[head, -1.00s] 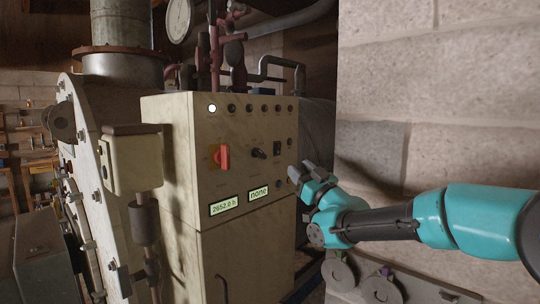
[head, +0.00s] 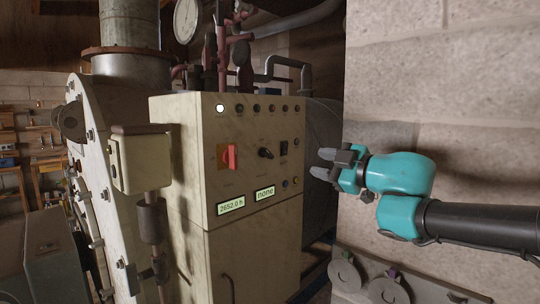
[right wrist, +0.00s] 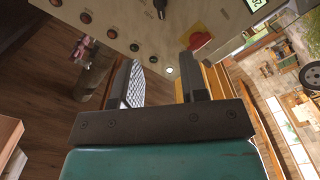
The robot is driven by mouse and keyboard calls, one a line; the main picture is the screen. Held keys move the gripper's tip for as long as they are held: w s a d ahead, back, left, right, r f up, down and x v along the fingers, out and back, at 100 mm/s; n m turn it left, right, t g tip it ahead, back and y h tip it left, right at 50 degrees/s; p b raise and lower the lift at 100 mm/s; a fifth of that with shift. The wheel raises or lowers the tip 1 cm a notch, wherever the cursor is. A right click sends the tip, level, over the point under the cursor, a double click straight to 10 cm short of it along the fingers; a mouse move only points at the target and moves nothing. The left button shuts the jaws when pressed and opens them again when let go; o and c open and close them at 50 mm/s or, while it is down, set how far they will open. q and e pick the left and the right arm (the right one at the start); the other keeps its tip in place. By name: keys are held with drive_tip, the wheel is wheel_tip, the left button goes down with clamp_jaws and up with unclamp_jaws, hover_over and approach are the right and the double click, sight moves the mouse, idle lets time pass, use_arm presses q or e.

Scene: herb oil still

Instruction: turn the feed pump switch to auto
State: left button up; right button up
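The cream control cabinet (head: 240,198) carries a black rotary knob (head: 265,152) mid-panel, a red switch on a yellow plate (head: 230,156) to its left, and a small black switch (head: 283,148) to its right. The labels are too small to read, so I cannot tell which is the feed pump switch. The black knob (right wrist: 160,8) and red switch (right wrist: 200,40) also show at the top of the right wrist view. My right gripper (head: 322,163) is open and empty, right of the panel and apart from it. My left gripper is not in view.
A row of lamps runs along the panel top, the leftmost one lit white (head: 220,108). Two displays (head: 231,206) sit low on the panel. A grey block wall (head: 440,90) stands close on the right. A box on a pipe (head: 145,163) stands left of the cabinet.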

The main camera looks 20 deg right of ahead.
sight(271, 154)
drive_tip(key=x, duration=1.7)
drive_tip(key=shift+w+a, duration=0.15)
drive_tip(key=c, duration=0.7)
drive_tip(key=shift+o, duration=0.2)
